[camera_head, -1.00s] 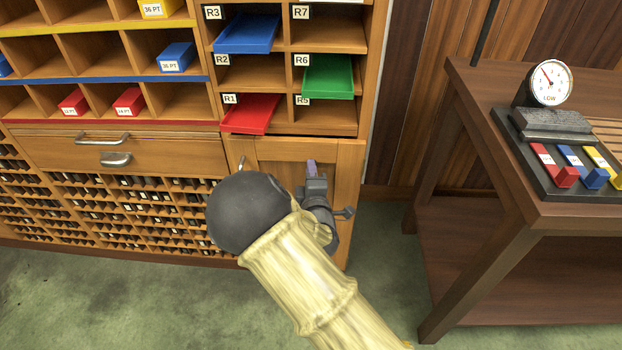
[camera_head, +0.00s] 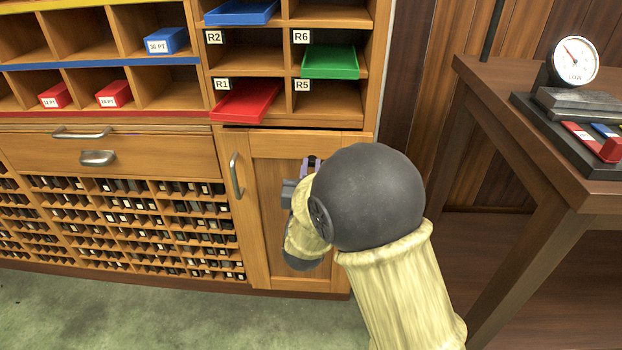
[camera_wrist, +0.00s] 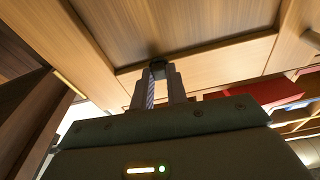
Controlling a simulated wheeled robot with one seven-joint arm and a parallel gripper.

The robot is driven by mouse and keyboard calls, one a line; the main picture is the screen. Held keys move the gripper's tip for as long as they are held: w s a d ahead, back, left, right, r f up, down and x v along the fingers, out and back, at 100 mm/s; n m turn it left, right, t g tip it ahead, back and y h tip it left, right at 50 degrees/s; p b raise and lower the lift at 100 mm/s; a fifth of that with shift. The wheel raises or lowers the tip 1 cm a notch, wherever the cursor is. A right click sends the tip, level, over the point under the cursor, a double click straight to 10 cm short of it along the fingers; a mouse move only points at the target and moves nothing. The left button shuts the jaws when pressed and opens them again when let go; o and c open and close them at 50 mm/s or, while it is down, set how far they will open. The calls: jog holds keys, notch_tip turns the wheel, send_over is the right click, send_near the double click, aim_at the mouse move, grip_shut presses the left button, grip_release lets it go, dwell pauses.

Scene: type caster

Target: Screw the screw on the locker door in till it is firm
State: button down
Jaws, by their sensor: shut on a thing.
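The locker door (camera_head: 262,205) is a shut wooden panel with a metal handle (camera_head: 236,175) on its left side, below the red tray. My gripper (camera_head: 312,163) is at the upper middle of this door, partly hidden behind my arm in the head view. In the wrist view my gripper (camera_wrist: 157,70) has its two fingers closed around a small dark screw (camera_wrist: 157,64) at the door panel (camera_wrist: 215,75). The fingers hide most of the screw. How deep it sits cannot be told.
A red tray (camera_head: 246,101) sticks out of the R1 slot just above the door. A green tray (camera_head: 330,62) is in the shelf above right. A wooden table (camera_head: 540,150) with a dial gauge (camera_head: 574,61) stands at the right. Green floor lies open in front.

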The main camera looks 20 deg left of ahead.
jog(key=c, duration=1.3)
grip_release()
jog(key=shift+w, duration=0.1)
jog(key=p+v, duration=0.3)
jog(key=v, duration=1.4)
jog(key=shift+s, duration=0.25)
